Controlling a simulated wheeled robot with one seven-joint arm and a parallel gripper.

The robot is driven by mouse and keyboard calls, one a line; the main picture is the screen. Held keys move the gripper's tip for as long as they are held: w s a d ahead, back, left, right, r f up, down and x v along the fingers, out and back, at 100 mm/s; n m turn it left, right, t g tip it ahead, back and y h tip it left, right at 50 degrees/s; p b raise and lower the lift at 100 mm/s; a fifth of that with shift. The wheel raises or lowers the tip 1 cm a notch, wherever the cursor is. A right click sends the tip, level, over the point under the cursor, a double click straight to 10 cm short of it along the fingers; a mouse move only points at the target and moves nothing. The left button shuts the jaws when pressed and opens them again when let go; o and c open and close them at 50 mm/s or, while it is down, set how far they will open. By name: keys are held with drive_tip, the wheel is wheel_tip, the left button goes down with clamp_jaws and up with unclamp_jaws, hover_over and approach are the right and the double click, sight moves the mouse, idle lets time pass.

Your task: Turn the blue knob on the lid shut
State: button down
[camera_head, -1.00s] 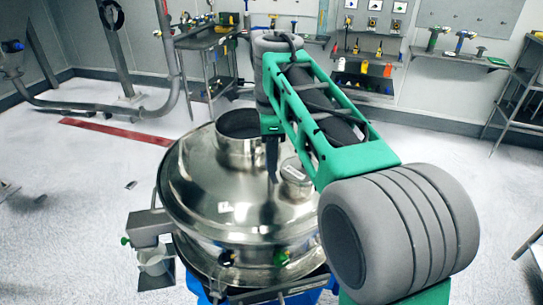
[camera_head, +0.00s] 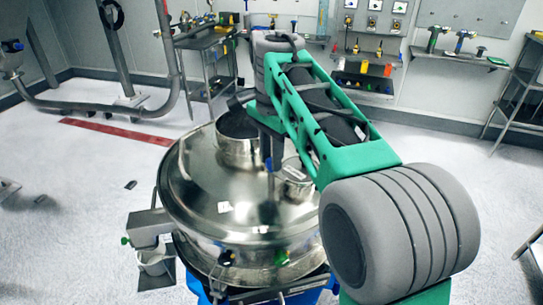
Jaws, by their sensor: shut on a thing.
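The round steel sifter lid (camera_head: 215,190) fills the middle of the head view, with an open steel collar (camera_head: 238,152) at its back and a shorter capped port (camera_head: 296,178) to the right. My gripper (camera_head: 268,154) points down over the lid between the collar and the port. Its jaws are shut on the blue knob (camera_head: 268,163), of which only a small dark blue part shows below the fingers. My green and grey arm comes in from the right and hides part of the port and the lid's right side. The knob's exact turn angle cannot be seen.
A sample cup (camera_head: 153,262) hangs under the spout (camera_head: 148,226) at the left. A blue base shows below the sifter. A steel cart (camera_head: 206,62) and wall shelves (camera_head: 365,82) stand behind. The floor at the left is mostly clear.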

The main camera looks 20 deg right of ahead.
drive_tip(key=n, duration=0.5)
drive_tip(key=shift+n, duration=0.3)
drive_tip(key=n, duration=0.4)
drive_tip(key=shift+n, duration=0.3)
drive_tip(key=c, duration=1.2)
unclamp_jaws()
wheel_tip(320, 180, up, 7)
drive_tip(key=shift+p, duration=1.15)
drive_tip(key=shift+r, duration=0.4)
